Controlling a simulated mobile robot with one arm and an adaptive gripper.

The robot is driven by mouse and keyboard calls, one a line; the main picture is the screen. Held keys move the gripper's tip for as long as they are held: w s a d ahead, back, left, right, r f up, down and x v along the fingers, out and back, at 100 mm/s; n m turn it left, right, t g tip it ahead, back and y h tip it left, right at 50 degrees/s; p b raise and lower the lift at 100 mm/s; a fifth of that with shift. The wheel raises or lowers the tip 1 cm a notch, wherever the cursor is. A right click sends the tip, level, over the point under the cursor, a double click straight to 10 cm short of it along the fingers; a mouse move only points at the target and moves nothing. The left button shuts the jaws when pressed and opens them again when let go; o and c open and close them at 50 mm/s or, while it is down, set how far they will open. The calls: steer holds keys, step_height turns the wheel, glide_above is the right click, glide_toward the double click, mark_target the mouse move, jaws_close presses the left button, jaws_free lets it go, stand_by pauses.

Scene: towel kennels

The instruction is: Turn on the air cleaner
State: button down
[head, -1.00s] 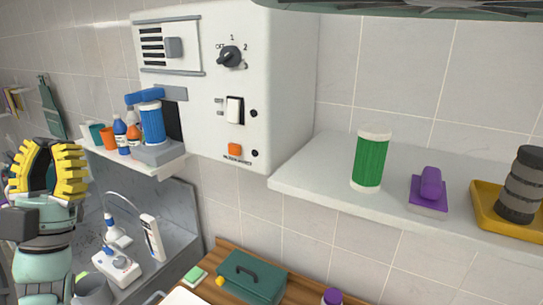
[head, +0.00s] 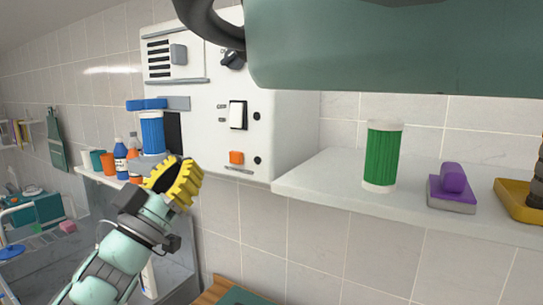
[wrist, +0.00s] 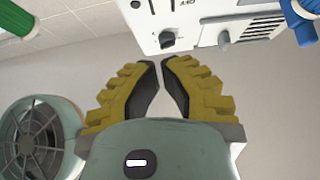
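The air cleaner looks to be the white wall box (head: 190,108), with a vent grille at its upper left. Its front has a dark rotary knob (head: 232,60), a white rocker switch (head: 237,115) in a black frame and an orange button (head: 236,157). My gripper (head: 190,170) is below and left of the orange button, apart from the panel. Its yellow fingers (wrist: 160,62) are drawn together with only a slim gap, holding nothing.
A green canister (head: 382,156) and a purple-handled block (head: 452,188) stand on the right shelf (head: 310,184). A large teal shape covers the upper right of the head view.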

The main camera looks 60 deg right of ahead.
mark_target(239, 113)
steer(key=p+x, duration=0.3)
steer(key=x, duration=0.1)
steer(key=f+p+x, duration=0.1)
steer(key=p+x, duration=0.2)
steer(key=x, duration=0.1)
steer(key=d+p+x, duration=0.1)
steer(key=p+x, duration=0.3)
steer(key=shift+d+f, duration=0.2)
steer(key=shift+d, duration=0.1)
steer(key=shift+d+f, duration=0.25)
steer(key=shift+d, duration=0.15)
